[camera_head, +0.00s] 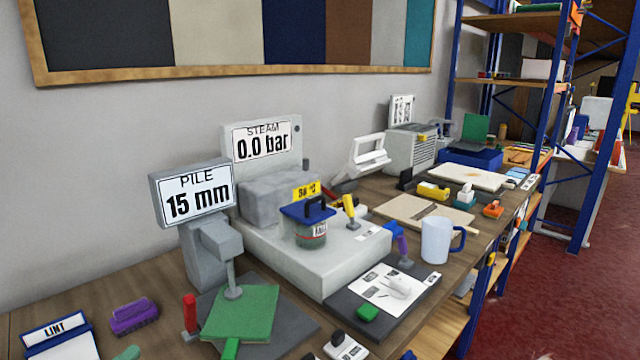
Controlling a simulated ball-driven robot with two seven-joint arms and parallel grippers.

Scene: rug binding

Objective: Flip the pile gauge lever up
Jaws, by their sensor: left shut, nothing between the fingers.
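The pile gauge (205,255) stands on the bench at the left, a grey column with a tilted display (195,195) reading "PILE 15 mm". Its foot (233,291) rests on a green carpet sample (250,318) over a dark grey plate (292,327). A lever with a red handle (190,311) stands roughly upright at the left edge of the plate; its pivot is too small to read clearly. I can make out neither of my grippers in this view, and nothing touches the lever.
A purple brush (134,316) and a "LINT" box (57,336) lie left of the gauge. The steam unit (330,262), reading "0.0 bar", stands close on the right with a yellow-handled lever (349,207). A white mug (436,240) stands near the bench edge.

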